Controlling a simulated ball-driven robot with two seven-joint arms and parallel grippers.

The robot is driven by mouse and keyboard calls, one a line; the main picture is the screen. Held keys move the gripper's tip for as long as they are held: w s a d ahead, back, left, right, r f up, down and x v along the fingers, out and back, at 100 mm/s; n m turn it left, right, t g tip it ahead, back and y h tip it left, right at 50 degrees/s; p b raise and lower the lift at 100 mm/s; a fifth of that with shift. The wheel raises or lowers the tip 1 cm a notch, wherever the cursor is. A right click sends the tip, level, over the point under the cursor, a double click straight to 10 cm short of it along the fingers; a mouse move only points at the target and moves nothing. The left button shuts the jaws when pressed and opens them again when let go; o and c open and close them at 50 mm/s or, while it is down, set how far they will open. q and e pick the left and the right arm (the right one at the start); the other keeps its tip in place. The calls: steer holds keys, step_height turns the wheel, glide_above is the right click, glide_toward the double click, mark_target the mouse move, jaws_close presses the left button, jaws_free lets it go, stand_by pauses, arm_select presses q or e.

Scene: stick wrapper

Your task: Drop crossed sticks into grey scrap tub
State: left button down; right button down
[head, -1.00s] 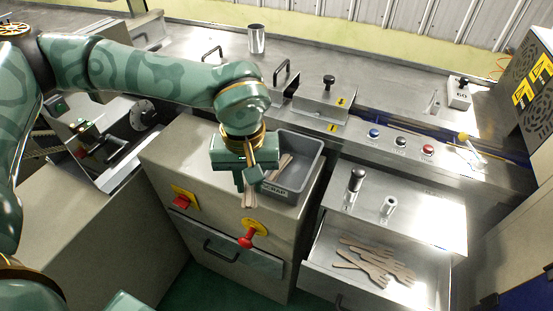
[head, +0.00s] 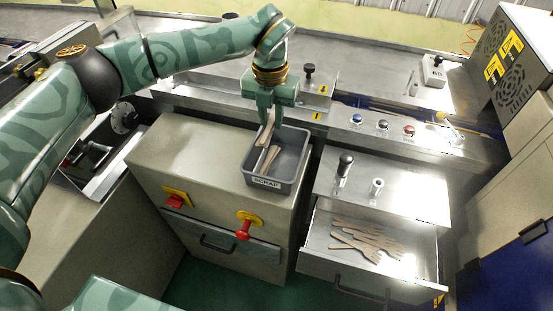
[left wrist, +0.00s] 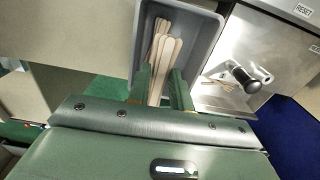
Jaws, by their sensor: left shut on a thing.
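The grey scrap tub (head: 287,180), labelled SCRAP, sits on top of the beige cabinet, and its inside shows in the left wrist view (left wrist: 206,40). Several wooden sticks (head: 266,160) lean inside it. My left gripper (head: 267,112) is over the tub's far part, pointing down, shut on wooden sticks (head: 271,119). In the left wrist view these held sticks (left wrist: 157,90) stand between the fingers, in line with sticks in the tub, so I cannot tell exactly how many are held or whether they touch the others. My right gripper is out of view.
Red knobs (head: 243,229) are on the cabinet front. A machine line with coloured buttons (head: 383,124) runs behind the tub.

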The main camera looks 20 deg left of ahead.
arm_select(q)
step_height(320, 180, down, 6)
steer(key=b, duration=0.4)
steer(key=shift+b, duration=0.3)
steer(key=shift+r, duration=0.1)
steer(key=c, duration=1.2)
jaws_free()
steer(key=shift+o, duration=0.2)
step_height(320, 180, up, 16)
steer(key=p, duration=0.3)
steer(key=shift+r, duration=0.15)
